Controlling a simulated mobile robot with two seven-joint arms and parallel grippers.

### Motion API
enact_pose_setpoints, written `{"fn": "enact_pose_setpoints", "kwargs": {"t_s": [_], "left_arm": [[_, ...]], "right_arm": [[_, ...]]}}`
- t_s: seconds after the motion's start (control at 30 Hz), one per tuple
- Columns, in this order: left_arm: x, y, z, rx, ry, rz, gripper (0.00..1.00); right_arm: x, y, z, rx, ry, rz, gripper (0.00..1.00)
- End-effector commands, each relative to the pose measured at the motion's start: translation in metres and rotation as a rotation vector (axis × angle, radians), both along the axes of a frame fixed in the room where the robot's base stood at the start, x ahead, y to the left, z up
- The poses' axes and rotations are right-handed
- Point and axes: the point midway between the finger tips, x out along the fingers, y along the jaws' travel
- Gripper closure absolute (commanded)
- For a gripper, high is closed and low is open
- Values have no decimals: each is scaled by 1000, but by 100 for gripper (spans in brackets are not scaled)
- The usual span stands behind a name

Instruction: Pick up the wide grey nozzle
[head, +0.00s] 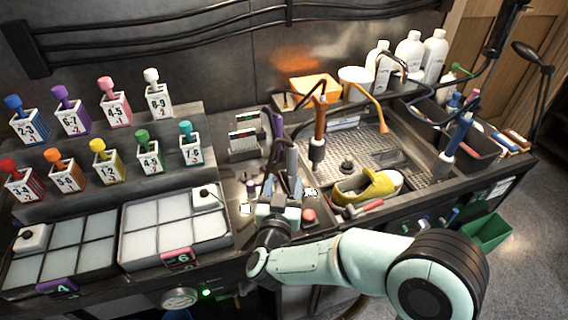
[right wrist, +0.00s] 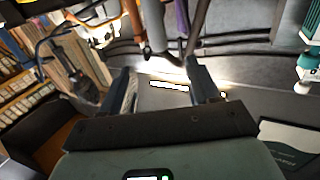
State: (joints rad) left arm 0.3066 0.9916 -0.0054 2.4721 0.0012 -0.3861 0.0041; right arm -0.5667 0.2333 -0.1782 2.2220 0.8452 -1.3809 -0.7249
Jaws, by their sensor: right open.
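A grey, tube-like tool (head: 292,160) stands upright at the middle of the bench, just left of the sink; it looks like the wide grey nozzle, though its lower end is hidden by my gripper. It also seems to show as a grey tube at the top of the right wrist view (right wrist: 198,32). My right gripper (head: 283,188) is open in front of its lower part. In the right wrist view the two fingers (right wrist: 165,88) are apart with nothing clearly held between them. My left gripper is not in view.
An orange-handled tool (head: 319,125) and a purple one (head: 278,125) stand close by. A red knob (head: 309,215) is beside my gripper. A foam-filled tray (head: 160,235) lies at left.

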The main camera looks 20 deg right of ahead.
Motion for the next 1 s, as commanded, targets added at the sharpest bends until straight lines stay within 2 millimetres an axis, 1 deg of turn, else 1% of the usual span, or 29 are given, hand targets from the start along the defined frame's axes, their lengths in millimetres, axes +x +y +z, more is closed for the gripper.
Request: {"fn": "enact_pose_setpoints", "kwargs": {"t_s": [0.07, 0.13, 0.3, 0.4, 0.5, 0.67, 0.9, 1.0], "left_arm": [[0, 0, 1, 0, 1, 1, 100], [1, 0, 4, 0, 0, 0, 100], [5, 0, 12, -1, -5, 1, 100], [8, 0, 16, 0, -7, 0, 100], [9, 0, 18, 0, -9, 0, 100], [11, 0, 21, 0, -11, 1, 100], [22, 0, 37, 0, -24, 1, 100], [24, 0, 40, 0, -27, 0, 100]], "right_arm": [[5, -3, 1, 0, -1, -4, 39], [14, -8, 1, 0, -1, -5, 39], [43, -26, 2, -1, -2, -5, 39], [58, -34, 2, -1, -1, -3, 39], [66, -39, 1, 0, 0, -2, 39], [75, -44, 2, -1, -2, -1, 39], [106, -63, 4, 0, -2, -2, 39], [113, -67, 3, 0, -1, 0, 39]]}}
